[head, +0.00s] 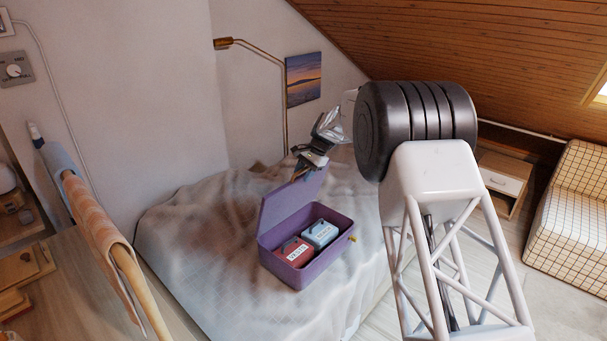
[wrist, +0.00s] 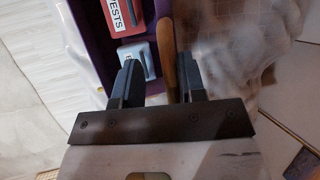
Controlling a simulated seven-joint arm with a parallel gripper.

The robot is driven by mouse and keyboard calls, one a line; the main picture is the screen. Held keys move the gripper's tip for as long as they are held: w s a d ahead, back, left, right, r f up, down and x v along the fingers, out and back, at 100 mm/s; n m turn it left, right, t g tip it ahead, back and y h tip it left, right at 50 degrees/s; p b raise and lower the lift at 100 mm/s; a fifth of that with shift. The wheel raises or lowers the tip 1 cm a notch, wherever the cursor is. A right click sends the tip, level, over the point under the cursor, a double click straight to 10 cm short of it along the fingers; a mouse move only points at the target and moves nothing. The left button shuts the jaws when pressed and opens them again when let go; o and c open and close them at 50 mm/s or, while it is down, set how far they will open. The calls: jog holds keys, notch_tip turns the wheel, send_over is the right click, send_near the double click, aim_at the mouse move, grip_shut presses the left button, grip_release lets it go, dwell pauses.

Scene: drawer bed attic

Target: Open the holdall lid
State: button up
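The holdall is a purple box (head: 333,222) on the bed, and its lid (head: 283,212) stands raised along the far left side. Inside lie a red case (head: 292,252) and a light blue case (head: 320,233). My gripper (head: 300,174) is at the top edge of the raised lid; whether it touches is unclear. In the wrist view my gripper (wrist: 160,75) has its two dark fingers apart, with the blue case (wrist: 138,52) and red case (wrist: 122,14) beyond them. A brown strip beside the right finger cannot be identified clearly.
The bed (head: 195,245) has a rumpled grey cover with free room around the box. A wooden rail with draped cloth (head: 95,215) stands at the left. A brass lamp (head: 285,110) stands behind by the wall. A nightstand (head: 503,183) is at the right.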

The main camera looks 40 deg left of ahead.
jog(key=v, duration=0.7)
jog(key=shift+r, duration=0.35)
jog(key=shift+w+d, duration=0.1)
jog(key=shift+w, duration=0.05)
dwell(0.3)
